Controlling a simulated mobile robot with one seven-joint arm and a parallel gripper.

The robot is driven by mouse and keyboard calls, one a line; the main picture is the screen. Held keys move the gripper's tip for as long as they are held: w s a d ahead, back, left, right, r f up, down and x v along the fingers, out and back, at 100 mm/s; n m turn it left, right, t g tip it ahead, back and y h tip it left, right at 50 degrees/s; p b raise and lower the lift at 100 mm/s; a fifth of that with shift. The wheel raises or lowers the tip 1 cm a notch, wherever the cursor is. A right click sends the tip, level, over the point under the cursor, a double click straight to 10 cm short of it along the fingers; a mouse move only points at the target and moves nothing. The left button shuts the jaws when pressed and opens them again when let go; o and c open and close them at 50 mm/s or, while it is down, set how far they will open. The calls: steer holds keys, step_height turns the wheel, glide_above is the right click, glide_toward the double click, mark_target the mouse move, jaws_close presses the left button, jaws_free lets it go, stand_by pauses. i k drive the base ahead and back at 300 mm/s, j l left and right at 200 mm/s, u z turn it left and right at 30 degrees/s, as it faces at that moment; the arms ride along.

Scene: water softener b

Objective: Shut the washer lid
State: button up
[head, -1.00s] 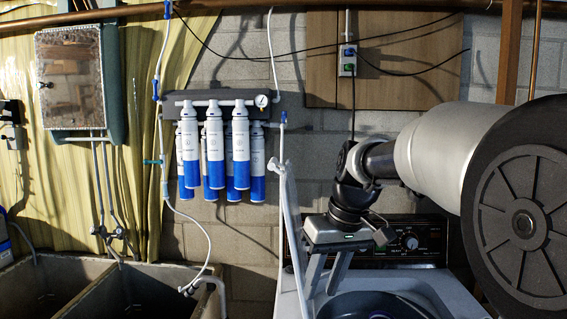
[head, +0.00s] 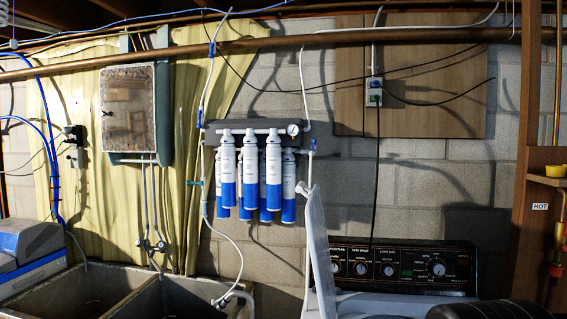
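The washer (head: 370,300) stands at the lower right, and only its white top edge and black control panel (head: 405,266) show. Its white lid (head: 319,250) stands up, nearly upright, at the left side of the washer, seen almost edge-on. The lower end of the lid and most of the washer opening are cut off by the bottom edge of the picture. My gripper is not in view. A dark rounded shape at the bottom right edge may be part of my arm, but I cannot tell.
A twin-basin sink (head: 130,298) stands left of the washer. Blue and white filter cartridges (head: 250,175) hang on the wall above, with a white hose running down near the lid. A wooden post (head: 530,200) with pipes stands at the right.

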mark_target(317, 228)
steer(key=k+z, duration=0.25)
steer(key=k, duration=0.15)
steer(key=k+l+z, duration=0.25)
steer(key=k, duration=0.15)
steer(key=j+z, duration=0.1)
steer(key=z, duration=0.35)
steer(key=j+z, duration=0.15)
steer(key=z, duration=0.3)
steer(key=j+z, duration=0.15)
steer(key=z, duration=0.3)
steer(key=j, duration=2.3)
